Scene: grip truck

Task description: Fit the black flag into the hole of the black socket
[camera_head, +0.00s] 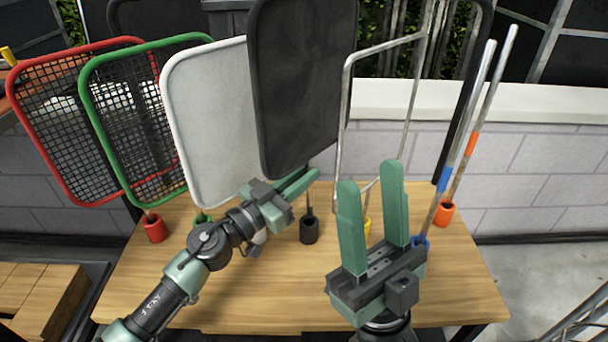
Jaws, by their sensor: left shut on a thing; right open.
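The black flag (303,85) is a large dark rounded panel, slightly tilted, above the middle of the table. My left gripper (303,186) is shut on the black flag near its lower end; the grip itself is partly hidden by the fingers. The black socket (310,232) stands on the table below the flag. A thin rod shows just above the socket, lined up with it; I cannot tell whether its end is inside the hole. My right gripper (370,180) is open and empty, fingers pointing up, to the right of the black socket.
To the left stand a red mesh flag (70,125), a green mesh flag (130,125) and a white flag (210,125). An open metal frame (385,50) stands behind my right gripper. Rods rise from blue and orange (444,214) sockets. The front of the wooden table (270,305) is clear.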

